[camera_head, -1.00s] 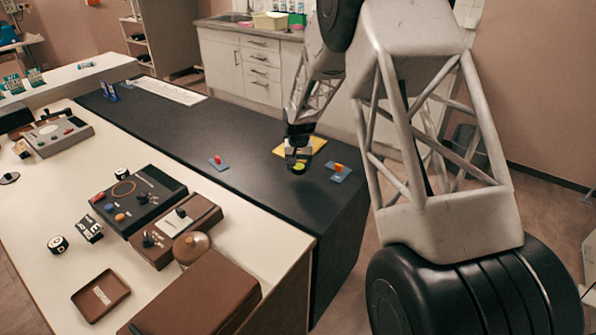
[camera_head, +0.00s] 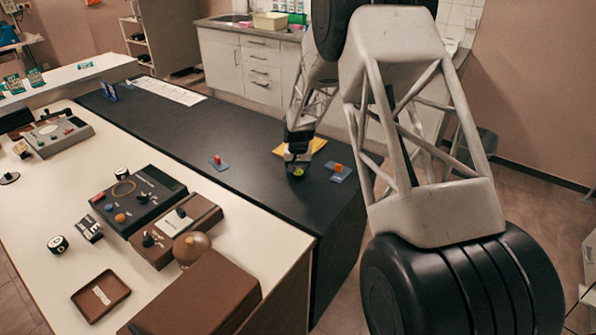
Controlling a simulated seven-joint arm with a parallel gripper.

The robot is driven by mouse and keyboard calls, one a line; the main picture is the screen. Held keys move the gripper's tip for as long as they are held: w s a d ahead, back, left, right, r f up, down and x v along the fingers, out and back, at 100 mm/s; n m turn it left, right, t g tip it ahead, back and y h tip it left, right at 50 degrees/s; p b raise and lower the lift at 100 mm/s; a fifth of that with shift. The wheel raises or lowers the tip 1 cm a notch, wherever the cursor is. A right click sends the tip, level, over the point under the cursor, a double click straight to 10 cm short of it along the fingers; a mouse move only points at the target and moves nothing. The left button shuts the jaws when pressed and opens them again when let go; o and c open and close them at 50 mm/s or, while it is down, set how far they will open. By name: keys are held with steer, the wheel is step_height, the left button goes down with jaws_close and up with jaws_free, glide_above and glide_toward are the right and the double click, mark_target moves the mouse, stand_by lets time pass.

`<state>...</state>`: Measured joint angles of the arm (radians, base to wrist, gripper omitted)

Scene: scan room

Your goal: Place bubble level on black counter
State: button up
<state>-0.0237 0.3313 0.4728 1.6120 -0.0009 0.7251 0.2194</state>
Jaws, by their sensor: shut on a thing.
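The bubble level (camera_head: 298,172) is a small round thing with a yellow-green top. My gripper (camera_head: 297,163) is shut on it, with the fingers pointing down, low over the right part of the black counter (camera_head: 190,140). The jaws hide part of the level. I cannot tell whether its underside touches the counter.
A yellow pad (camera_head: 318,145) lies just behind my gripper. A blue card with an orange piece (camera_head: 339,170) is to the right, and one with a red piece (camera_head: 218,162) to the left. A white table (camera_head: 140,215) with control boxes stands in front.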

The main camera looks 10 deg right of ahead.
mark_target(298, 172)
steer(key=shift+f, duration=0.15)
steer(key=o, duration=0.9)
step_height(298, 172, up, 12)
steer(key=shift+r, duration=0.15)
stand_by(0.4)
stand_by(0.6)
